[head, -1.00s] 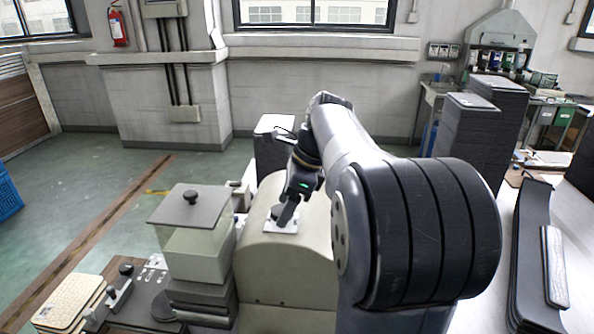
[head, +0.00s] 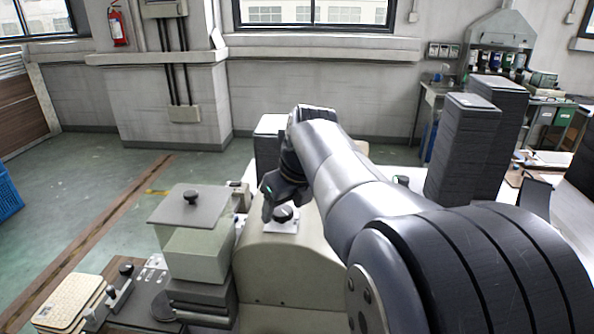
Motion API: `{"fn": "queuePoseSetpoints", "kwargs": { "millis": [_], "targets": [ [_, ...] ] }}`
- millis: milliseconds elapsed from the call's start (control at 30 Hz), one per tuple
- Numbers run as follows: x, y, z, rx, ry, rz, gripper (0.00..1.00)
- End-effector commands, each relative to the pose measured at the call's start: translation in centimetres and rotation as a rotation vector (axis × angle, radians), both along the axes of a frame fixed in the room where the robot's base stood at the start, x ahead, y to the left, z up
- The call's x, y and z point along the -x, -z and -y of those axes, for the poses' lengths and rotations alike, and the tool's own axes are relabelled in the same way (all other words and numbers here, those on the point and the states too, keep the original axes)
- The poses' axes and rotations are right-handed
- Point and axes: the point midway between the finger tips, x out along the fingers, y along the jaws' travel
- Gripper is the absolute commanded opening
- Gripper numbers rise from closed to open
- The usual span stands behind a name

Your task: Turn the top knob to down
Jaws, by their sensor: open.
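A black knob (head: 283,213) sits on a small white plate (head: 291,228) on the curved top of a beige housing (head: 285,265), in the middle of the head view. Which way the knob points is too small to tell. My gripper (head: 268,209) is open, at the knob's upper left, with its fingers pointing down. It appears very close to the knob; whether it touches cannot be told. Nothing shows between the fingers, which are partly hidden by the gripper body.
A grey lid (head: 175,209) with its own black knob stands on a pale box left of the housing. Tall dark stacks of panels (head: 458,150) stand at the right. A beige keyboard-like pad (head: 68,302) lies at the lower left.

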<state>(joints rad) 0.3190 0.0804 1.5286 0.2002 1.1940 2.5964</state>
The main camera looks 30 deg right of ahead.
Motion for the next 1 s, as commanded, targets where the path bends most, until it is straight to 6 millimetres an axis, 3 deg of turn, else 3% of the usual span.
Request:
{"fn": "queuePoseSetpoints", "kwargs": {
  "millis": [300,500,1000],
  "targets": [
    [2.4,-6.2,0.6,0.003,-0.005,0.007,0.64],
    [3.4,-8.7,0.8,0.002,-0.006,0.004,0.64],
    [3.9,-9.8,0.8,0.001,-0.008,0.002,0.64]
  ]
}}
